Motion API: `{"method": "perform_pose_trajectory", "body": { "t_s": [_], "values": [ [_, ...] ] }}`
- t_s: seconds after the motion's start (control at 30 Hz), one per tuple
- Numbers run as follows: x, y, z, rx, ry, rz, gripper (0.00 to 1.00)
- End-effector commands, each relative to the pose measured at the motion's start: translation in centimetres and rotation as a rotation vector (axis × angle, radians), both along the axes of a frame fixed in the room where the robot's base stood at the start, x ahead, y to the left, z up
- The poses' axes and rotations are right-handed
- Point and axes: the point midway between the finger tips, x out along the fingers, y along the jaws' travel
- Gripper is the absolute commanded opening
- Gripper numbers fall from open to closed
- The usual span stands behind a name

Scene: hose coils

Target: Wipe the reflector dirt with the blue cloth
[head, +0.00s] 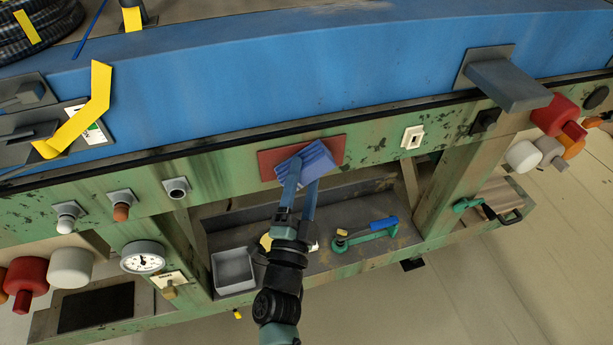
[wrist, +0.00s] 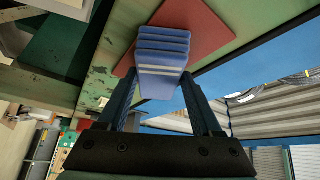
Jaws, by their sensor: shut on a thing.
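The blue cloth (head: 318,158) is a folded pad with pale stripes. My gripper (head: 305,168) is shut on it, and the cloth also shows between the fingers in the wrist view (wrist: 162,62). The red reflector (head: 330,150) is a flat rectangle on the green front rail. The cloth lies in front of the reflector and covers its middle in the head view. In the wrist view the reflector (wrist: 205,30) shows behind and to the right of the cloth. I cannot tell whether they touch. I cannot make out dirt on the reflector's visible parts.
Below the rail, a shelf holds a grey open box (head: 234,270) and a green tool with a blue handle (head: 368,232). A grey block (head: 508,84) juts out at the right. A gauge (head: 143,257) and red and white knobs (head: 70,268) sit at the left.

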Motion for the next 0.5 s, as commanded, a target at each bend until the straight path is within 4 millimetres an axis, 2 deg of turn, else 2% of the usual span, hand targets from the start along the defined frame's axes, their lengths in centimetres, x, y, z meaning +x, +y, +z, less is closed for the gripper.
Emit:
{"method": "perform_pose_trajectory", "body": {
  "t_s": [0.2,0.5],
  "values": [
    [-0.6,2.2,0.3,-0.001,0.002,0.009,0.22],
    [-1.3,4.4,0.2,-0.001,0.001,0.008,0.22]
  ]
}}
